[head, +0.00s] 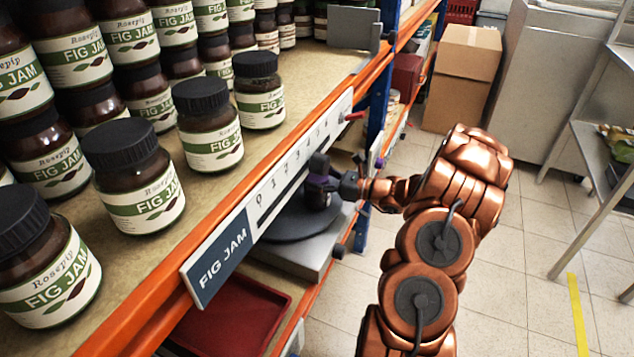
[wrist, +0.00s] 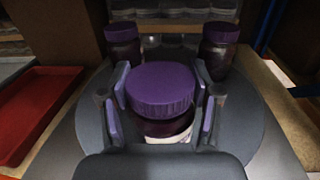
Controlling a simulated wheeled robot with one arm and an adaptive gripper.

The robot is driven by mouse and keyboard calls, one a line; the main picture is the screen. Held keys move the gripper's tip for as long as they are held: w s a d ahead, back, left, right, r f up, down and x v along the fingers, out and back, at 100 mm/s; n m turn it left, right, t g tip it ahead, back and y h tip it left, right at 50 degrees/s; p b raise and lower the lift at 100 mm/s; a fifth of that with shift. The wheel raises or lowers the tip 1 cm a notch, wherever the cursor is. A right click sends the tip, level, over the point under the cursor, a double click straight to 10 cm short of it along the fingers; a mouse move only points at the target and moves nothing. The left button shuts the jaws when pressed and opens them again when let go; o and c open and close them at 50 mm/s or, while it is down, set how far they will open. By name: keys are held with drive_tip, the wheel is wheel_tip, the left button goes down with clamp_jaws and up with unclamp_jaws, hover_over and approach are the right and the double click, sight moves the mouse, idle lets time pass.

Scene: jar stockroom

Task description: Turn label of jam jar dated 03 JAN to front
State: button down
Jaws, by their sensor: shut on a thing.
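In the wrist view a jar with a purple lid (wrist: 162,88) and dark contents stands upright between the fingers of my gripper (head: 320,185), which is shut on it. A sliver of its white label (wrist: 184,137) shows low on the right; no date can be read. Two similar purple-lidded jars stand behind it, one at the left (wrist: 123,45) and one at the right (wrist: 217,48). The held jar is over a round grey turntable (wrist: 252,115).
Fig jam jars (head: 135,178) with black lids fill the upper shelf, behind an orange beam (head: 150,318) with a FIG JAM sign (head: 219,257). A red tray (head: 232,318) lies left of the turntable. A blue upright (head: 378,110) stands beyond my gripper.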

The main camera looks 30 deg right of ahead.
drive_tip(key=shift+r+m+t+h+b, duration=0.1)
drive_tip(key=shift+m+t+h+b, duration=1.05)
drive_tip(key=shift+h+b, duration=0.6)
drive_tip(key=shift+f, duration=0.35)
drive_tip(key=shift+c, duration=0.8)
unclamp_jaws()
drive_tip(key=shift+d, duration=0.1)
drive_tip(key=v, duration=1.2)
drive_tip(key=shift+r, duration=0.1)
